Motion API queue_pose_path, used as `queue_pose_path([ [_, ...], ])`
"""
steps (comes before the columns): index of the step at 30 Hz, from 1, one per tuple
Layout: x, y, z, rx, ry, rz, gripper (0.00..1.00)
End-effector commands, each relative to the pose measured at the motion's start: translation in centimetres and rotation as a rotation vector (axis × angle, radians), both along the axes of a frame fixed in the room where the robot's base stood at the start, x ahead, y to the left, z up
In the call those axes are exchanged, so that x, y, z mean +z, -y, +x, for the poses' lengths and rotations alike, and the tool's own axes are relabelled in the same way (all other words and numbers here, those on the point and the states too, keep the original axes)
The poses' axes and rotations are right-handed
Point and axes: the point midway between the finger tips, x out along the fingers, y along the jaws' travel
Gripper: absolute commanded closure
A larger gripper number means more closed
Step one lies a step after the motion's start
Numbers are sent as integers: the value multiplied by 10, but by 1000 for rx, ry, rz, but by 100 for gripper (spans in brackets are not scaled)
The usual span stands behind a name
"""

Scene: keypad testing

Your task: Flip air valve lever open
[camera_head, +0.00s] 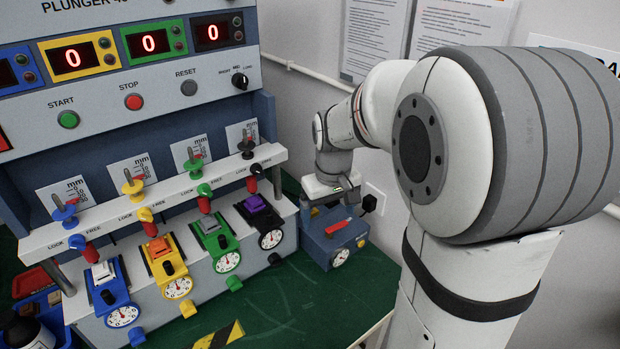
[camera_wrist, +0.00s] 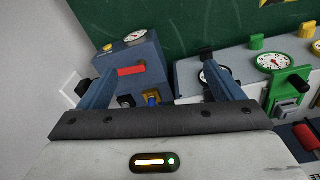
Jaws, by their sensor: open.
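The air valve box is a blue-grey box (camera_head: 333,248) at the right end of the bench. A red lever-like bar (camera_head: 337,226) lies across its face, and a round gauge (camera_head: 340,257) sits below the bar. In the wrist view the box (camera_wrist: 149,60) and the red bar (camera_wrist: 131,71) show between my fingers, nearer the left one. My gripper (camera_wrist: 158,73) is open and empty, its fingers spread wide. In the head view it (camera_head: 330,207) hangs just above and behind the box. I cannot tell whether it touches the box.
A testing rack with blue, yellow, green (camera_head: 212,240) and black (camera_head: 262,222) stations stands left of the box. A black plug (camera_head: 369,203) and wall outlet (camera_head: 377,197) are close to its right. The green bench top (camera_head: 290,300) in front is mostly clear.

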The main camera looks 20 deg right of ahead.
Motion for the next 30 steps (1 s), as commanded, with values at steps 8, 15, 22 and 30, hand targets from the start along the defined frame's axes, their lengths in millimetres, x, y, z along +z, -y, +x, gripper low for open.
queue_pose_path([
  [8, -40, 45, 83, 82, -74, 2, 13],
  [15, -67, 64, 111, 123, -99, 6, 13],
  [22, -94, 66, 113, 128, -105, 8, 13],
  [30, -134, 66, 113, 127, -103, 7, 13],
])
